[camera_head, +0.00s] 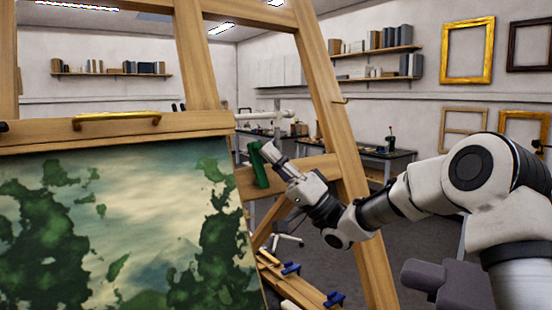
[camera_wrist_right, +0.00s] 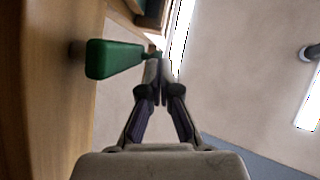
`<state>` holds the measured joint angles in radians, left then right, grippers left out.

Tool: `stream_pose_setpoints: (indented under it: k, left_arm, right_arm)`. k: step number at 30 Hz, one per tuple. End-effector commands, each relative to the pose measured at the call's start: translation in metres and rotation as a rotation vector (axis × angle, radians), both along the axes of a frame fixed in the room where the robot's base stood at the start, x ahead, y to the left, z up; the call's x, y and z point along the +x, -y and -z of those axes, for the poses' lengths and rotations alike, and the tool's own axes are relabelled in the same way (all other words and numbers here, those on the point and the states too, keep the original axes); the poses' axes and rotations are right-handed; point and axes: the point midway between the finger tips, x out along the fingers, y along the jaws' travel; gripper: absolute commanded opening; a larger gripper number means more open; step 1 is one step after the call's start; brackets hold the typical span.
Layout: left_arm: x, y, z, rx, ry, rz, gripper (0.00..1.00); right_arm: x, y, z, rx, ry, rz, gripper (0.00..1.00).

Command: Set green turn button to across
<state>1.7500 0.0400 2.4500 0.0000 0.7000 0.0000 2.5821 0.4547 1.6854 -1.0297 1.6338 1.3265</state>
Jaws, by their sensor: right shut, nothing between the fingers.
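The green turn button (camera_head: 258,165) sits at the right edge of the easel's painting frame in the head view. It stands nearly upright there, leaning slightly. In the right wrist view the green turn button (camera_wrist_right: 115,60) lies left of the fingers, its narrow end close to the fingertips. My right gripper (camera_head: 268,150) is shut and empty, just right of the button's upper part. In the right wrist view the fingertips of my right gripper (camera_wrist_right: 158,60) are together; whether they touch the button I cannot tell. My left gripper is out of view.
A large painting (camera_head: 130,230) with green patches fills the left, under a wooden bar with a brass handle (camera_head: 117,118). The easel's right leg (camera_head: 345,130) stands behind my right gripper. Blue clamps (camera_head: 291,268) sit on the lower ledge.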

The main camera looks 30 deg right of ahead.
Motion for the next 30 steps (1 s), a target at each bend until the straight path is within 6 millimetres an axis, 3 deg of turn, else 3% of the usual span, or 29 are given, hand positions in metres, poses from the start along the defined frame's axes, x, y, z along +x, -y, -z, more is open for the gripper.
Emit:
stream_pose_setpoints:
  k: [8,24,30]
  left_arm:
    - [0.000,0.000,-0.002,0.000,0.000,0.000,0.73]
    - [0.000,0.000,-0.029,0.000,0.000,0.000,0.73]
    - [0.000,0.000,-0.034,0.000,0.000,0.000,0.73]
  right_arm:
    - [0.000,-0.006,-0.004,-0.147,0.024,-0.063,0.00]
    - [-0.002,-0.026,-0.005,-0.553,0.079,-0.247,0.00]
    - [-0.004,-0.031,-0.001,-0.551,0.077,-0.249,0.00]
